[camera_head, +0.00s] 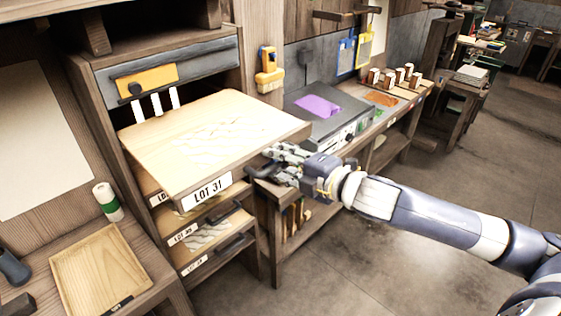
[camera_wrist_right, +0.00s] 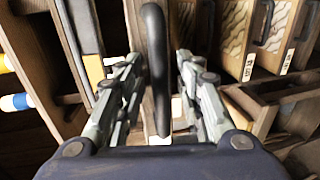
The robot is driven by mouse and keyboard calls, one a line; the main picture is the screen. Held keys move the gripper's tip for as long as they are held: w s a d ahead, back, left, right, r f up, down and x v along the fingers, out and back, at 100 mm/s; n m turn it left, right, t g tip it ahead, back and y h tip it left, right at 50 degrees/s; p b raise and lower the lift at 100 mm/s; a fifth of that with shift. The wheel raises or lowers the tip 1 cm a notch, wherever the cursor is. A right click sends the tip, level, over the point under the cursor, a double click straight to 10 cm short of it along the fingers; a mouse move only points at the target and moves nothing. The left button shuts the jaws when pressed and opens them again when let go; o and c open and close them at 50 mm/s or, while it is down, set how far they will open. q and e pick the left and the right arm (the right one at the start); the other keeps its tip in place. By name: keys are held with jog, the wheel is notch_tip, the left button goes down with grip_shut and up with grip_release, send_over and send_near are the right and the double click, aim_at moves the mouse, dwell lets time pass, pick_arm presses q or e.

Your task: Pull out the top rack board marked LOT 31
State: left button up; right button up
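The top rack board marked LOT 31 (camera_head: 195,135) is a pale wooden board with faint carved lines and a white label (camera_head: 207,189) on its front edge. It sticks out of the rack, past the lower boards. My right gripper (camera_head: 272,164) is at its front right corner, where it partly hides a black handle. In the right wrist view the black handle (camera_wrist_right: 157,70) stands between the two fingers of my right gripper (camera_wrist_right: 160,95), which are apart with gaps beside the handle. My left gripper is not in view.
Lower labelled boards (camera_head: 203,235) with black handles sit in the rack below. A side table at left holds a wooden tray (camera_head: 98,270) and a green and white roll (camera_head: 107,202). A bench with a purple sheet (camera_head: 317,106) is at right. Open floor lies in front.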

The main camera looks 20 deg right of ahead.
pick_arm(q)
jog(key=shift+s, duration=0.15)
pick_arm(e)
jog(key=shift+s+d, duration=0.25)
jog(key=shift+s, duration=0.3)
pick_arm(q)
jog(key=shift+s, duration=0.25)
pick_arm(e)
jog(key=v, duration=1.1)
dwell(0.4)
jog(key=shift+a, duration=0.1)
dwell(0.4)
